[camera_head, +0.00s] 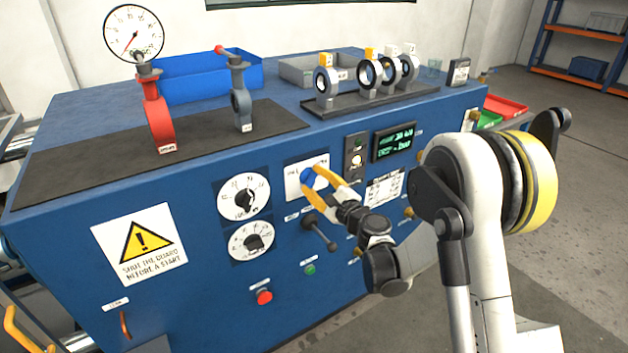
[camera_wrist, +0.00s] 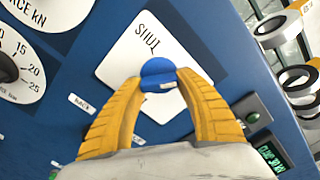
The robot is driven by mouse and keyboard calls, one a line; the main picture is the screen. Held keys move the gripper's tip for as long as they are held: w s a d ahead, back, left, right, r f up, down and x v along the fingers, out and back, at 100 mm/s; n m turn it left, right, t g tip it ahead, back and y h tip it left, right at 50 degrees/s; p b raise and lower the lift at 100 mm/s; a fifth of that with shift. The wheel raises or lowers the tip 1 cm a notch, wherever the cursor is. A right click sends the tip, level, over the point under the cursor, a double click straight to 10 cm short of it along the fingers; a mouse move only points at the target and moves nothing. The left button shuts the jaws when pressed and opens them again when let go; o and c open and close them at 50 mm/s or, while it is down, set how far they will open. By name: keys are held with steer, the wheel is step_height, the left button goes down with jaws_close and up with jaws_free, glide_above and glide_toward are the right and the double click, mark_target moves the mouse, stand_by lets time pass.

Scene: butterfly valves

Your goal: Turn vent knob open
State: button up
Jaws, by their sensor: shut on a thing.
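The vent knob is a small blue knob (camera_head: 308,178) on a white plate (camera_head: 293,188) on the front of the blue machine. In the wrist view the blue knob (camera_wrist: 158,75) shows on the plate (camera_wrist: 128,48), where the word "SHUT" can be read. A pale mark shows on the knob's lower edge. My gripper (camera_head: 313,178) has its yellow fingers around the knob. In the wrist view my gripper (camera_wrist: 160,84) has a fingertip at each side of the knob and is shut on it. Part of the plate's lettering is hidden behind the fingers.
Below the plate a dark lever handle (camera_head: 320,233) juts out near my gripper. Two dials (camera_head: 245,197) sit to the left, and a lit display (camera_head: 394,142) to the right. A red button (camera_head: 264,297) and a green button (camera_head: 310,269) are lower down. Valves stand on top.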

steer(key=m, duration=0.4)
steer(key=shift+a+m, duration=0.1)
steer(key=shift+m, duration=0.3)
stand_by(0.4)
steer(key=o, duration=1.2)
steer(key=shift+s, duration=0.1)
steer(key=v, duration=0.7)
steer(key=shift+s, duration=0.2)
